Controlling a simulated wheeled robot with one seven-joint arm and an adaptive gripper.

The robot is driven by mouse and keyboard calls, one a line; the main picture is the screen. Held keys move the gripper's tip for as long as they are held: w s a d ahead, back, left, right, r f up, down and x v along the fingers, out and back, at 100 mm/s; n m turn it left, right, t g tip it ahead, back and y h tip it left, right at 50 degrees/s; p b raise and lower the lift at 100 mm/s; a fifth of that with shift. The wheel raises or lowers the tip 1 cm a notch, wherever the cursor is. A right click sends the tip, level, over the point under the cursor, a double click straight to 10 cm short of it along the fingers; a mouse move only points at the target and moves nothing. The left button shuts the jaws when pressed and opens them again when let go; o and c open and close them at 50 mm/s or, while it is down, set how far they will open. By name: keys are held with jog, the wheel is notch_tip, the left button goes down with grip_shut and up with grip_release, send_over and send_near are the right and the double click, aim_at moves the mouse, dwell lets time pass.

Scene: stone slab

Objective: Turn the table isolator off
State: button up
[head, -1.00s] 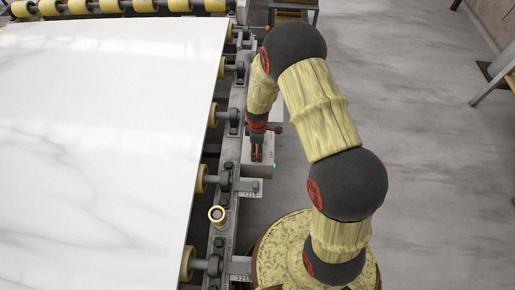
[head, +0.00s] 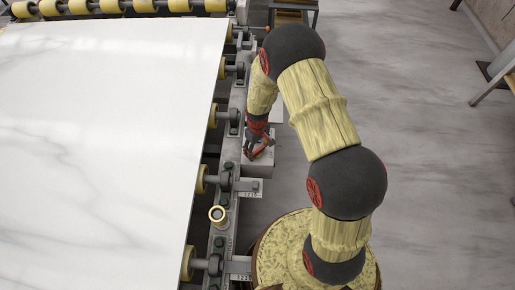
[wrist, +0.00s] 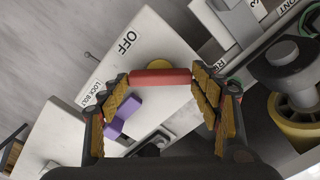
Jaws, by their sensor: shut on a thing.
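The table isolator is a pale grey box (head: 257,163) on the right side of the roller table; in the wrist view its face (wrist: 150,45) carries an "OFF" label (wrist: 127,43) and a "LOCK BOLT" label (wrist: 95,93). A red handle bar (wrist: 160,77) lies across the face, with part of a yellow disc (wrist: 159,64) behind it. My gripper (head: 259,150) is at the box, shut on the red handle, with a finger at each end of the bar in the wrist view. A purple part (wrist: 122,113) sits on the face beside the left finger.
A large white stone slab (head: 100,140) lies on yellow rollers left of the box. Open grey floor (head: 430,170) lies to the right.

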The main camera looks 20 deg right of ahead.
aim_at(257, 150)
jog(key=m, duration=0.4)
jog(key=shift+s+f+m, duration=0.1)
jog(key=shift+m, duration=0.2)
jog(key=m, duration=0.4)
jog(key=shift+m, duration=0.4)
jog(key=o, duration=1.2)
jog(key=shift+c, duration=0.2)
jog(key=shift+w+r, duration=0.2)
jog(key=shift+r, duration=0.45)
notch_tip(257, 150, up, 11)
jog(key=shift+s+f, duration=0.1)
jog(key=shift+f, duration=0.05)
